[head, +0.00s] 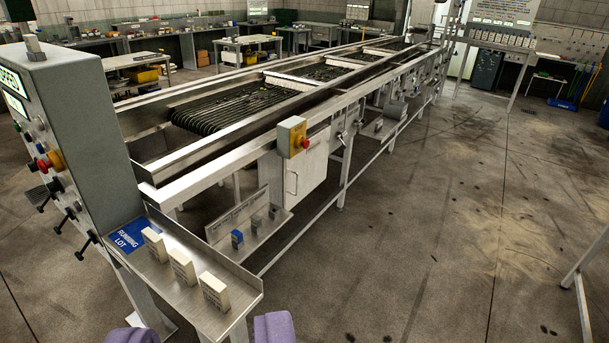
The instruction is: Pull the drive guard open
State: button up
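The drive guard (307,165) looks to be the pale box-like panel on the near side of the roller sizer, below its long side rail. It appears closed. A thin upright handle (291,183) is on its left part. My gripper (203,331) shows as two purple fingertips at the bottom edge, wide apart with nothing between them. It is open, nearer to me than the guard and well apart from it, below and left of it in the picture.
A yellow box with a red button (292,137) sits on the rail above the guard. A control cabinet (75,120) and a metal shelf (200,257) with several pale blocks and a blue card (131,235) stand at left. The floor (430,240) at right is clear.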

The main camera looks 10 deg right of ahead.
aim_at(303, 173)
jog(key=i+l+z, duration=0.35)
jog(key=i, duration=1.45)
jog(key=i+j+z, duration=0.1)
jog(key=i+z, duration=0.3)
jog(key=i, duration=1.4)
